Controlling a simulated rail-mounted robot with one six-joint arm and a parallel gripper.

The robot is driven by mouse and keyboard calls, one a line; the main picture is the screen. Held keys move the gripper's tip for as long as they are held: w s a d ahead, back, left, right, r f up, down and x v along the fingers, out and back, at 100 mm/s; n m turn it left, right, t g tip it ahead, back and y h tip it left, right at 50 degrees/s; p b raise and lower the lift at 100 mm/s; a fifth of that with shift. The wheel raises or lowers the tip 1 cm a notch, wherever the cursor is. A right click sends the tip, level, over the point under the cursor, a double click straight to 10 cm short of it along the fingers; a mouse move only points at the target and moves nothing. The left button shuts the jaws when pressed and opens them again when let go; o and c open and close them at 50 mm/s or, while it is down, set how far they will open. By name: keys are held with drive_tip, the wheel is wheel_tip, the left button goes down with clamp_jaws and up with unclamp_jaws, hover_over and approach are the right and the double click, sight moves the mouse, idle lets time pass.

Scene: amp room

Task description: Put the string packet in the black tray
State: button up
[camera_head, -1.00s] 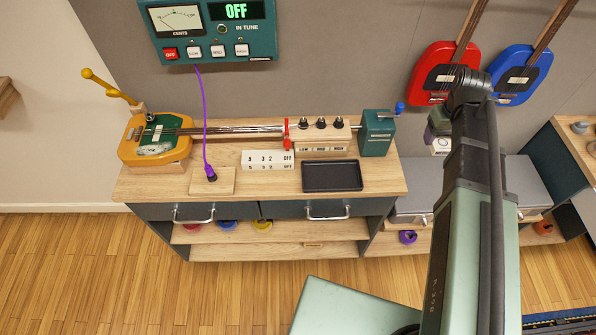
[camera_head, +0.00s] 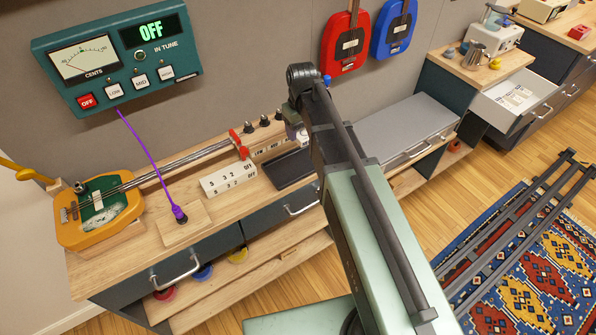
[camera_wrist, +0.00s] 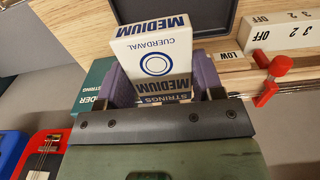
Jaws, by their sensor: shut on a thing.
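The string packet (camera_wrist: 152,58) is a white box with blue "MEDIUM" lettering and a blue ring, in the middle of the wrist view. My gripper (camera_wrist: 163,78) is shut on it, with a purple finger at each side. The black tray (camera_wrist: 215,14) shows behind the packet at the top of the wrist view, partly hidden by it. In the head view the tray (camera_head: 284,172) lies on the wooden bench, and my arm covers its right part. There my gripper is mostly hidden behind the arm; the gap between packet and tray cannot be judged.
A white numbered block (camera_head: 228,180) lies left of the tray. A red clamp (camera_head: 239,143) and black knobs stand behind. A purple cable (camera_head: 150,160) drops to a wooden pad (camera_head: 186,226). An orange-and-green guitar body (camera_head: 98,212) sits at the bench's left end.

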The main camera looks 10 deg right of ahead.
sight(300, 163)
wheel_tip(300, 163, down, 13)
drive_tip(key=b, duration=1)
drive_tip(key=shift+a+r, duration=0.1)
drive_tip(key=shift+r+p, duration=0.3)
drive_tip(key=shift+r, duration=0.05)
drive_tip(key=shift+f, duration=0.25)
drive_tip(key=o, duration=0.9)
drive_tip(key=shift+o, duration=0.2)
drive_tip(key=shift+r, duration=0.1)
wheel_tip(300, 163, up, 13)
drive_tip(key=p, duration=1.2)
drive_tip(key=shift+f, duration=0.2)
drive_tip(key=s+m, duration=0.4)
drive_tip(key=s, duration=1.3)
drive_tip(key=shift+f, duration=0.15)
